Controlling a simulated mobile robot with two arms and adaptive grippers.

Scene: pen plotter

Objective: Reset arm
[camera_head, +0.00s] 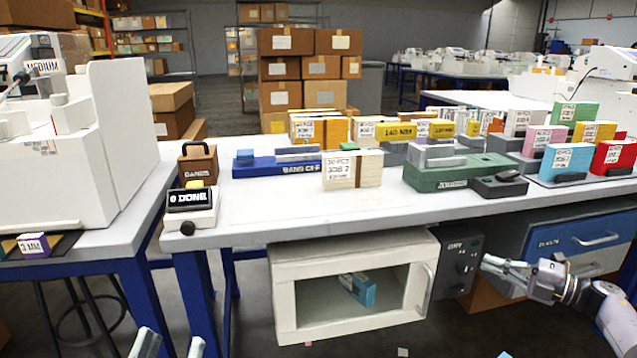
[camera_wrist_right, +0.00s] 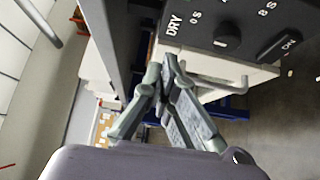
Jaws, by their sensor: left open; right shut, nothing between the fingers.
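My right gripper (camera_head: 497,266) is shut and empty. It is in the air in front of the table, just right of the dark control panel (camera_head: 461,262) of the white cabinet. In the right wrist view its fingers (camera_wrist_right: 165,80) are together, below the panel (camera_wrist_right: 232,35) with a knob and the label DRY. My left gripper (camera_head: 170,345) shows only its fingertips at the bottom edge of the head view. They are apart, with nothing seen between them.
The white cabinet (camera_head: 284,292) under the table has a clear front, a handle and a blue box (camera_head: 358,289) inside. On the table (camera_head: 270,205) stand a counter reading 0 DONE (camera_head: 190,207), a cream block (camera_head: 340,170) and a green device (camera_head: 450,173). A blue drawer (camera_head: 570,243) is right.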

